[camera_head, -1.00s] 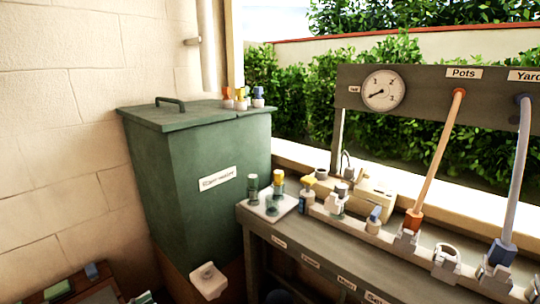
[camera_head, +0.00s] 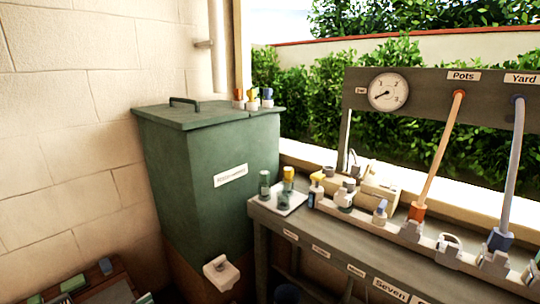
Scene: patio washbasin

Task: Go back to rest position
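Neither of my grippers shows in the head view, and no arm of mine is clearly seen. The head view looks over a washbasin area with a green lidded bin (camera_head: 205,180) in the middle. A grey bench (camera_head: 330,245) runs from beside the bin toward the lower right. Where my arms stand is hidden from this view.
A white tray (camera_head: 291,207) with small bottles sits at the bench's left end. An orange hose (camera_head: 438,155) and a blue-grey hose (camera_head: 510,170) hang from the gauge board (camera_head: 420,100). A white holder (camera_head: 221,271) juts out below the bin. A brick wall (camera_head: 70,120) closes the left.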

